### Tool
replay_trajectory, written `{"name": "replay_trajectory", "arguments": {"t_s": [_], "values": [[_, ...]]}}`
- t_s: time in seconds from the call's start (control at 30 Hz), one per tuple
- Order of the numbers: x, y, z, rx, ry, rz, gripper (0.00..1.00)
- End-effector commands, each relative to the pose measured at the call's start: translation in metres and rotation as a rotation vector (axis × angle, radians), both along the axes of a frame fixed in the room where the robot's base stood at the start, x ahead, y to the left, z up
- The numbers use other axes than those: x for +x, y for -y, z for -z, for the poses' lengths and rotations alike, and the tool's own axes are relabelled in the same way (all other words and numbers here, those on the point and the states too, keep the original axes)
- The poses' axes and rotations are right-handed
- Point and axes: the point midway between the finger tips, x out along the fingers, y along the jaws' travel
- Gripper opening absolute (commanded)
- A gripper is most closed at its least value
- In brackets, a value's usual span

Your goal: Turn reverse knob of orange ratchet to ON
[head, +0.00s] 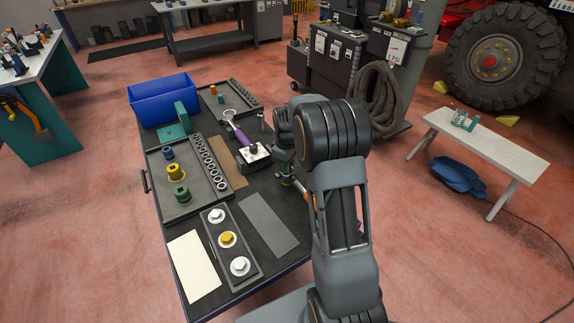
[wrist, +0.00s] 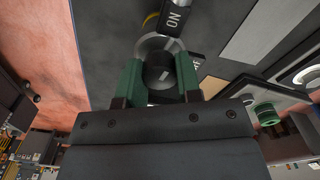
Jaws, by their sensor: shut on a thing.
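The orange ratchet lies at the table's right edge in the head view, mostly behind my arm; part of its orange handle (head: 311,209) shows. In the wrist view its round silver head (wrist: 152,43) surrounds a dark round reverse knob (wrist: 158,76) with a pale line on it. My gripper (wrist: 158,70) has its green fingers shut on the knob, one on each side. It also shows in the head view (head: 285,178), low over the table edge. A black ON label (wrist: 175,18) is just beyond the head. A second label (wrist: 196,66) is partly hidden by the right finger.
A purple-handled ratchet (head: 238,135) rests near a small block. A socket tray (head: 160,205), a blue bin (head: 163,98) and a bolt plate (head: 220,232) with three bolts stand on the table (head: 193,307). A grey mat (head: 268,223) lies clear beside my arm.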

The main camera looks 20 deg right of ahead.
Motion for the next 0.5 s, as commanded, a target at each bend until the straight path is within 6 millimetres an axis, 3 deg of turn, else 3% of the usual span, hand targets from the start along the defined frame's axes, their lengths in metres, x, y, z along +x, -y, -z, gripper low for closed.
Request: {"name": "replay_trajectory", "arguments": {"t_s": [0.5], "values": [[-0.0001,-0.0001,-0.0008,-0.001,0.000,-0.139,0.09]]}}
